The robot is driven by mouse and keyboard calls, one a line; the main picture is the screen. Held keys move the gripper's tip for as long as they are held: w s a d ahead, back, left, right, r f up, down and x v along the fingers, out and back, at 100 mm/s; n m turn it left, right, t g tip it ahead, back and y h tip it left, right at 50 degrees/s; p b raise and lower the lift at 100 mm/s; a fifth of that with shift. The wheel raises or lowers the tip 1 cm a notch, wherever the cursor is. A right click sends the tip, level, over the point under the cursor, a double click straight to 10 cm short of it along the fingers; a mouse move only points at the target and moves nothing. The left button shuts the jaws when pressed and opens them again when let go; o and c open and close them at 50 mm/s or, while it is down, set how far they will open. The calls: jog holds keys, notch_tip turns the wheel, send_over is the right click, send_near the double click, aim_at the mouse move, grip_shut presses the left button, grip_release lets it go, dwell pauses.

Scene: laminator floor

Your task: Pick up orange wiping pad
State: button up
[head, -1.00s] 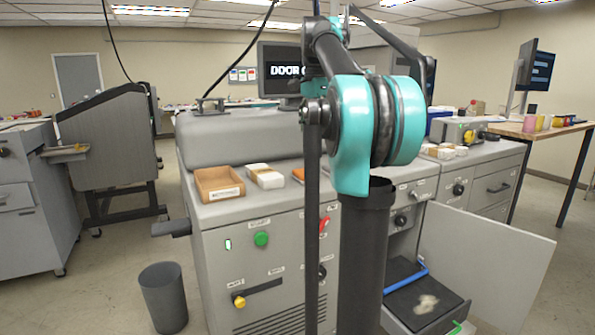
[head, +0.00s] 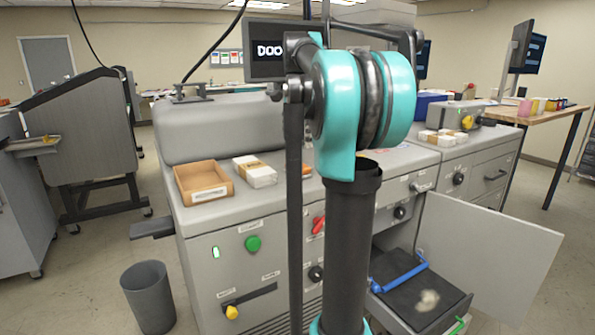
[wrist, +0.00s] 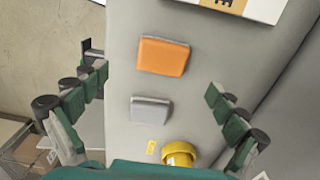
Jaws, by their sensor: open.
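The orange wiping pad (wrist: 163,56) lies on a grey machine top (wrist: 205,50), upper middle in the wrist view. In the head view only a small orange piece (head: 306,170), likely this pad, shows beside my dark arm link. A grey pad (wrist: 151,110) lies just below the orange one in the wrist view. My gripper (wrist: 155,82) is open and empty, its fingers spread left and right of the pads, with the orange pad slightly beyond the fingertips. How high it is above the surface is hard to tell. The head view does not show my gripper.
A cardboard tray (head: 203,185) and white packs (head: 255,172) sit on the machine top. An open cabinet door (head: 490,250) and pulled-out drawer (head: 425,300) stand at right. A bin (head: 148,298) is at front left.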

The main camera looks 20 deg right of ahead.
aim_at(298, 165)
notch_tip(298, 165, down, 4)
jog(key=shift+r, duration=0.15)
jog(key=shift+w+d+f, duration=0.1)
jog(key=shift+w+f, duration=0.05)
jog(key=shift+f, duration=1.15)
jog(key=shift+w+f, duration=0.1)
jog(key=shift+f, duration=1.15)
jog(key=c, duration=1.4)
jog(key=shift+r, duration=0.1)
notch_tip(298, 165, up, 20)
jog(key=shift+f, duration=0.1)
